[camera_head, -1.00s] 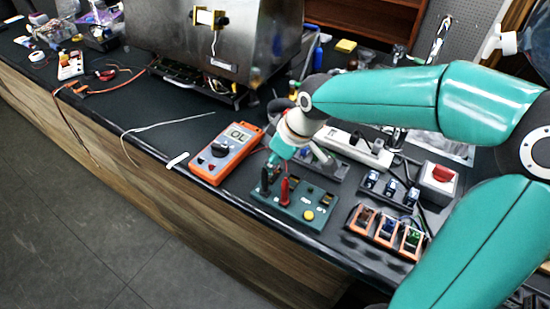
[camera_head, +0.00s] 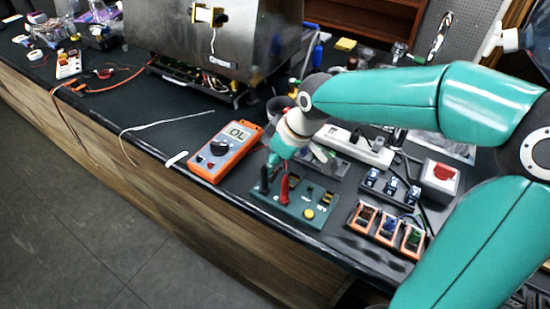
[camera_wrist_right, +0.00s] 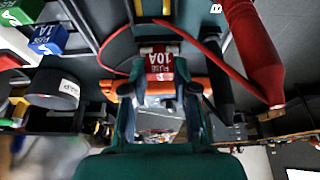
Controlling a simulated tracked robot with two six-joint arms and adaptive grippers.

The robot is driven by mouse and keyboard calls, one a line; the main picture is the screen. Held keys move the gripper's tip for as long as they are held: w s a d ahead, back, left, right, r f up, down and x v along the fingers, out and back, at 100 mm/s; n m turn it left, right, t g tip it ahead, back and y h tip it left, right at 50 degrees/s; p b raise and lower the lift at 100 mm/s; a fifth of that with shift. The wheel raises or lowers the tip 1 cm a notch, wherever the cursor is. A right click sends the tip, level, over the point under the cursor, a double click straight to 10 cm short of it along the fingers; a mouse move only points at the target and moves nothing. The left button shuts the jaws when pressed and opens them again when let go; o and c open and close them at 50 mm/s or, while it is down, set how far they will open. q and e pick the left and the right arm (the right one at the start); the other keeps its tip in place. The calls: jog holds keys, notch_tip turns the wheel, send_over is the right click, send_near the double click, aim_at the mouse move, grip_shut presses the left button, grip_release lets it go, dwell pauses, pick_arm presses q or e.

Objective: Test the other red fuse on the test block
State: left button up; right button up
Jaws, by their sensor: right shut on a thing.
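The green test block (camera_head: 272,211) lies near the bench's front edge in the head view, with a black probe and a red probe (camera_head: 284,190) standing on it. The red probe also shows large at the upper right of the right wrist view (camera_wrist_right: 252,50). My right gripper (camera_wrist_right: 160,92) is shut on a red fuse (camera_wrist_right: 158,62) marked "FUSE 10A". In the head view this gripper is over the back of the test block, and the fuse cannot be made out there. The orange multimeter (camera_head: 222,150) left of the block reads "OL". My left gripper is out of view.
Orange-framed bins (camera_head: 387,227) with small coloured parts stand right of the block. Behind them are a rack of blue-topped parts (camera_head: 390,187), a red-button box (camera_head: 438,178) and a white power strip (camera_head: 355,146).

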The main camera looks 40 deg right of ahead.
jog(key=shift+f+b, duration=0.3)
jog(key=shift+b, duration=0.15)
dwell(1.1)
jog(key=shift+r, duration=0.1)
dwell(2.0)
jog(key=shift+r+p, duration=1.95)
jog(key=shift+r, duration=0.5)
